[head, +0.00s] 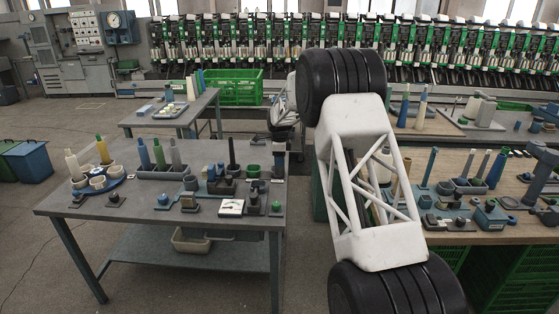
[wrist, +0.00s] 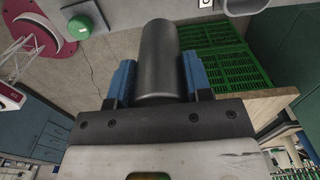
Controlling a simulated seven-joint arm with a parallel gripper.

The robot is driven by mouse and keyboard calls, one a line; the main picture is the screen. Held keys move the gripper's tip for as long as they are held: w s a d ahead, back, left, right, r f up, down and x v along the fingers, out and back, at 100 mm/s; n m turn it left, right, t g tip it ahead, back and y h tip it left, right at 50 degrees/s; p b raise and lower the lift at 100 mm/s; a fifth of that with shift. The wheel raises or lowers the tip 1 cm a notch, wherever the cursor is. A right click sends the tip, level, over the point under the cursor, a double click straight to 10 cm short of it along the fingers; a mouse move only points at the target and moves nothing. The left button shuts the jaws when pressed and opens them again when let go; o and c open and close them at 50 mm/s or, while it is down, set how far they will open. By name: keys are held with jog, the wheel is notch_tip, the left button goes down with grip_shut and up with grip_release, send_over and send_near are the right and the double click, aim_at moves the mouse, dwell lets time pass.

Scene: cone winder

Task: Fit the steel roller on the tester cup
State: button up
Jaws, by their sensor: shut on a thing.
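In the wrist view my gripper (wrist: 156,78) has two blue fingers, one on each side of a dark grey cylinder, the steel roller (wrist: 158,50). The fingers are shut on the roller, which points away from the palm. Its far end is near the top of the picture, and its near end is hidden behind the black palm bar. In the head view neither the fingers nor the roller can be made out; my arm stands in front of the right-hand bench. I cannot tell which of the small fittings is the tester cup.
A grey table (head: 110,209) at left carries cones, blocks and a dial. A wooden bench (head: 440,166) at right carries blue and grey fittings, partly behind my arm. Green crates (wrist: 212,62) lie beyond the roller in the wrist view. Open floor (head: 35,215) lies at far left.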

jog(key=s+a, duration=0.1)
jog(key=a, duration=0.8)
jog(key=shift+a+f, duration=0.15)
jog(key=shift+a, duration=0.1)
jog(key=shift+f, duration=0.1)
jog(key=shift+f, duration=1.75)
jog(key=shift+f, duration=2)
dwell(2.2)
